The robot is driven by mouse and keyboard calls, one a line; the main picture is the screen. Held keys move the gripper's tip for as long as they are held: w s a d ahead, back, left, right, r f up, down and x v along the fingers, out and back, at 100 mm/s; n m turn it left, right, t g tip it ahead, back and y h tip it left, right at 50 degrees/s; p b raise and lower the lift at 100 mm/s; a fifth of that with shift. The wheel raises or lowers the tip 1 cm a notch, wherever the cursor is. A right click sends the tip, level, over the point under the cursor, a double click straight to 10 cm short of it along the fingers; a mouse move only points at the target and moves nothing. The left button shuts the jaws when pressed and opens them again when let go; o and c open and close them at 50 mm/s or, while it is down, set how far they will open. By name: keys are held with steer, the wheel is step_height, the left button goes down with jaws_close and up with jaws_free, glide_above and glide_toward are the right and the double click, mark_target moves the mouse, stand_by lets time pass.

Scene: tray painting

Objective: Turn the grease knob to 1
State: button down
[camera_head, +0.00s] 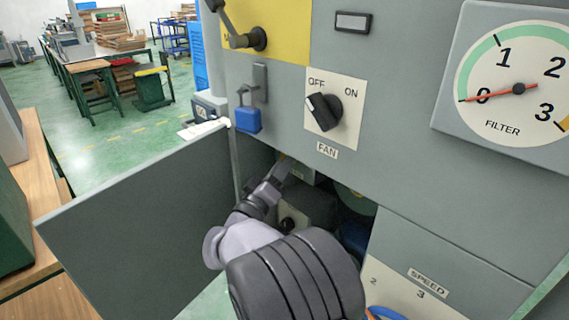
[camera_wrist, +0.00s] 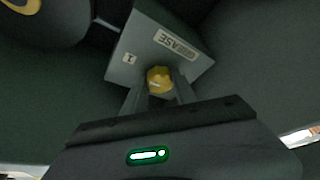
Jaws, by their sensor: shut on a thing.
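The grease knob (camera_wrist: 160,79) is a small yellow knob on a grey box (camera_wrist: 125,65) with a "GREASE" label (camera_wrist: 177,44) and a "1" label (camera_wrist: 129,58) in the wrist view. The wrist view is rotated, so the label reads upside down. My gripper (camera_wrist: 160,92) has its two fingers on either side of the knob, shut on it. In the head view my gripper (camera_head: 284,168) reaches into the open cabinet below the FAN panel. The knob is mostly hidden there, and its pointer setting is hard to make out.
The grey cabinet door (camera_head: 140,220) stands open to the left of my arm. Above are the fan switch (camera_head: 324,110), a blue padlock (camera_head: 248,119) and the filter gauge (camera_head: 515,85). A SPEED panel (camera_head: 455,270) is at lower right. Dark parts crowd the cabinet inside.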

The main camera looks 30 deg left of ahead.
stand_by(0.5)
steer(key=c, duration=1)
jaws_free()
steer(key=shift+s, duration=0.1)
steer(key=p+v, duration=0.4)
steer(key=v, duration=1.3)
steer(key=shift+s, duration=0.15)
